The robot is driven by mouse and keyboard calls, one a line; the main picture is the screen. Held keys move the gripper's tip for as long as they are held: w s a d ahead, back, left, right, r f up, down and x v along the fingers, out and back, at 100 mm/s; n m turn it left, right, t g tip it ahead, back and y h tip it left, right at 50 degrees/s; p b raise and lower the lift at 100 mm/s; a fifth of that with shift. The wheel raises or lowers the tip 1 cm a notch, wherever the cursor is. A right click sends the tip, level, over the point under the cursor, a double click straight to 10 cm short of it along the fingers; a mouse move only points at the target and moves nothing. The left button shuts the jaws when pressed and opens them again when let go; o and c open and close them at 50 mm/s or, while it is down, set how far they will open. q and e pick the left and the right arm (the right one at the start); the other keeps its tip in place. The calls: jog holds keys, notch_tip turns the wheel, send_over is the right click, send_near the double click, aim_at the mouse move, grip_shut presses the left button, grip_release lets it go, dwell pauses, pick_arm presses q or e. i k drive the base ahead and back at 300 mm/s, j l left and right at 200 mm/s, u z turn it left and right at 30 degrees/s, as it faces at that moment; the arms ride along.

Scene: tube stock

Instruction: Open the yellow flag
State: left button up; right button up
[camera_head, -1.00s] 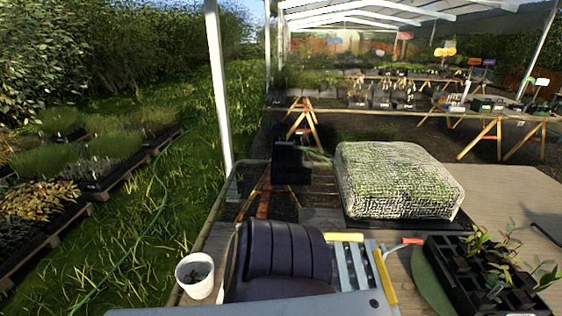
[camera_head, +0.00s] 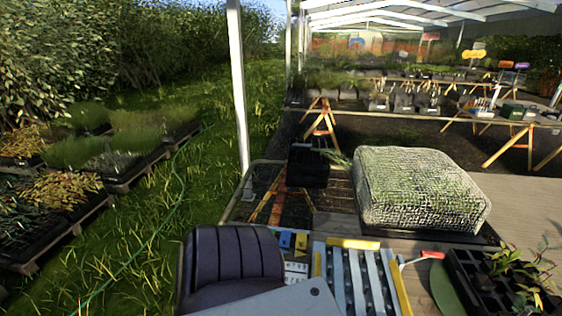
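A small yellow flag-like piece (camera_head: 301,241) stands beside a small blue one (camera_head: 285,239) at the left end of a slatted rack (camera_head: 338,275) in the lower middle of the head view. They look upright, but are too small to tell whether folded or open. The rack has pale and dark slats, a yellow bar (camera_head: 353,243) along its back and a yellow strip (camera_head: 400,288) down its right side. Neither of my grippers shows. A dark ribbed shape (camera_head: 235,253) and a grey plate fill the near left foreground and may hide part of the rack.
A red-ended handle (camera_head: 432,255) lies right of the rack. A black cell tray (camera_head: 470,280) with seedlings stands at the lower right. A large mesh-covered block (camera_head: 420,188) and a black box (camera_head: 307,166) stand behind. Bare bench (camera_head: 525,205) lies at right.

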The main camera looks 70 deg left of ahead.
aim_at(301, 238)
jog(key=i+j+u, duration=0.1)
jog(key=u, duration=1.45)
jog(key=k+j+u, duration=0.1)
jog(key=u, duration=0.45)
